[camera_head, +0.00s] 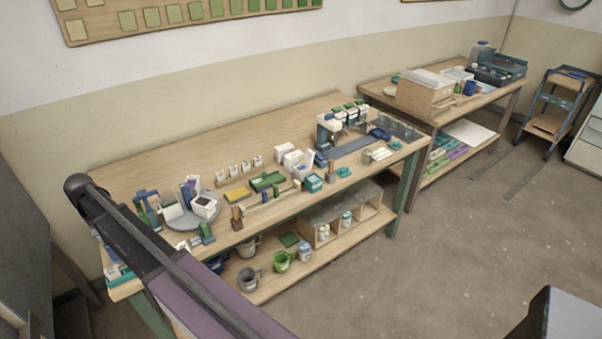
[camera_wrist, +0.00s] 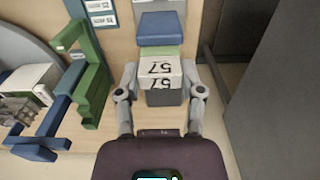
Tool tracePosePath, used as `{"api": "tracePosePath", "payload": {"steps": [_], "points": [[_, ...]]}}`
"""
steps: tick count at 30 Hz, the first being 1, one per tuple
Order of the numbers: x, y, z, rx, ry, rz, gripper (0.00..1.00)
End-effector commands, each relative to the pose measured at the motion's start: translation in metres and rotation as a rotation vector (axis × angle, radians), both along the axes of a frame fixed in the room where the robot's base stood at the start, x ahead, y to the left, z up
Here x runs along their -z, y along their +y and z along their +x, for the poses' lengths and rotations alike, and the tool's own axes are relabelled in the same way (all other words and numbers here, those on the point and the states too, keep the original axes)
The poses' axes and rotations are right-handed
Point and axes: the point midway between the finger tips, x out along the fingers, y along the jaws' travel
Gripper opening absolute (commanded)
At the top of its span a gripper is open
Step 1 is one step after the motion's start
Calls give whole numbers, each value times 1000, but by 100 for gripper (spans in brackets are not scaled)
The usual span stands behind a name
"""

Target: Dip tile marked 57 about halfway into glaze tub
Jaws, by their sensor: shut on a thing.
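A white piece marked 57 (camera_wrist: 159,69) is between the two fingers of my gripper (camera_wrist: 160,82) in the wrist view. The number shows on two of its faces. The fingers are closed against its sides. A green band and a blue part (camera_wrist: 161,28) line up just beyond it, and I cannot tell whether they belong to it. My gripper and the piece cannot be made out in the head view, where my arm crosses the bench's left end. White tubs (camera_head: 204,207) stand on a round grey plate (camera_head: 184,222); I cannot tell which is the glaze tub.
Green and blue stands (camera_wrist: 92,92) are close on the left in the wrist view, beside a white box (camera_wrist: 30,78). A dark panel (camera_wrist: 270,90) is on the right. Several small items and cups crowd the bench (camera_head: 125,165); its back strip is clear.

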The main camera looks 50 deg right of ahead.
Motion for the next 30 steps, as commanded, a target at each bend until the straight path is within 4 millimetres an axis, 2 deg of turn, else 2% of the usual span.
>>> {"api": "tracePosePath", "payload": {"steps": [12,30], "points": [[-22,1,0,-1,0,0,4],[-23,1,0,-1,0,0,4]]}}
